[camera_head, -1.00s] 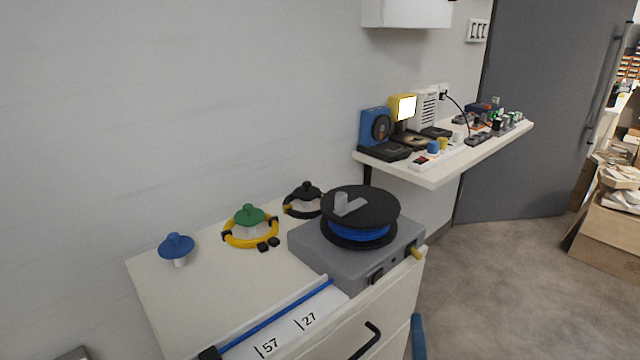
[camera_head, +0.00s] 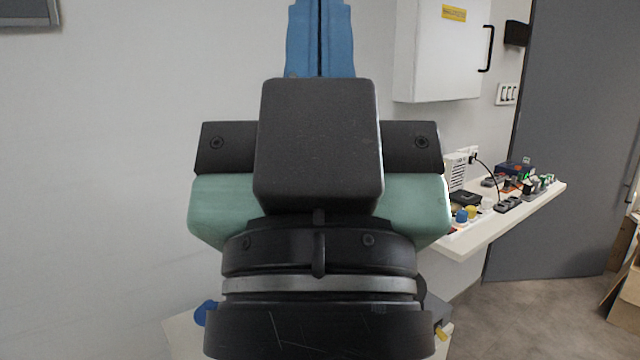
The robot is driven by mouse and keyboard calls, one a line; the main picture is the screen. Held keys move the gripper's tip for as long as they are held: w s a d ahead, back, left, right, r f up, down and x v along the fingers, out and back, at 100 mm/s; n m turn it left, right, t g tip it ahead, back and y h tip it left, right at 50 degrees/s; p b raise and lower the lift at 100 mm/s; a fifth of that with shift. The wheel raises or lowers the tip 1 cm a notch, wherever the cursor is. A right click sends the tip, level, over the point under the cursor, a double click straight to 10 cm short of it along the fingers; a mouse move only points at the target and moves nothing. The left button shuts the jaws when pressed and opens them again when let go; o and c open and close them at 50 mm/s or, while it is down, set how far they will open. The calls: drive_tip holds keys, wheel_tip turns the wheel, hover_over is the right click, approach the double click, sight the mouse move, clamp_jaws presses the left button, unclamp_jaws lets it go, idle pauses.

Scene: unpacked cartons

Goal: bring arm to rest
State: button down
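My gripper (camera_head: 320,36) stands upright in the middle of the head view, large and close to the camera. Its two blue fingers point up and lie side by side with only a thin dark line between them, so it looks shut. Nothing shows between the fingers, though their tips reach the top edge of the picture. The dark and pale green gripper body and wrist below hide most of the cabinet top behind.
A blue knob (camera_head: 205,313) shows at the left edge of my wrist, on the mostly hidden white cabinet top (camera_head: 180,338). A wall shelf (camera_head: 487,235) with small devices is at right, below a white wall cabinet (camera_head: 440,50). A grey door (camera_head: 575,140) and cardboard boxes (camera_head: 625,300) are farther right.

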wheel_tip(320, 180, up, 20)
drive_tip(key=p, duration=1.7)
drive_tip(key=shift+a+p, duration=0.15)
drive_tip(key=shift+p, duration=0.15)
